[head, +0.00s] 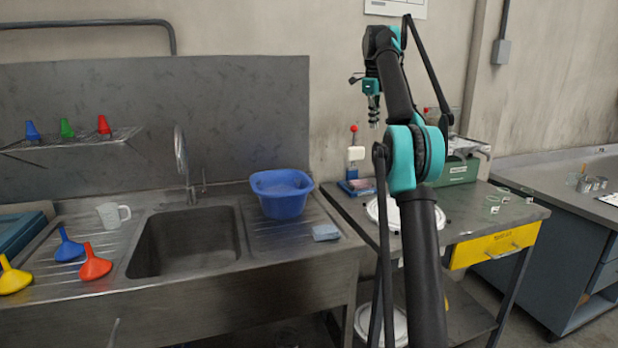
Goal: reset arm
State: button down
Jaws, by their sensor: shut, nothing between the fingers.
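My arm rises from the bottom right of the middle in the head view, bends at a teal elbow and folds over at the top. My gripper (374,118) hangs down at the end of the arm, small and far off, in front of the wall. It is shut and holds nothing. It is above the small bench and apart from everything on it. My arm hides part of the bench behind it.
A steel sink (190,240) on the left holds a blue basin (282,195) on its drainer, with funnels (95,264) and a jug (112,215) beside it. A bench with a yellow drawer (495,247) carries a green machine (457,171). A grey worktop (560,172) stands right.

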jog(key=s+a+f+n+t, duration=0.1)
jog(key=s+f+n, duration=1.2)
jog(key=s+f, duration=0.9)
jog(key=s+a+f+n+t, duration=0.1)
jog(key=s+a+f+n, duration=0.1)
jog(key=s+f+n, duration=1.1)
jog(key=s+f, duration=0.9)
jog(key=s, duration=0.2)
jog(key=shift+s+a+n+y, duration=0.2)
jog(key=shift+a+n+y, duration=0.1)
jog(key=shift+n+y, duration=0.1)
jog(key=shift+f, duration=0.1)
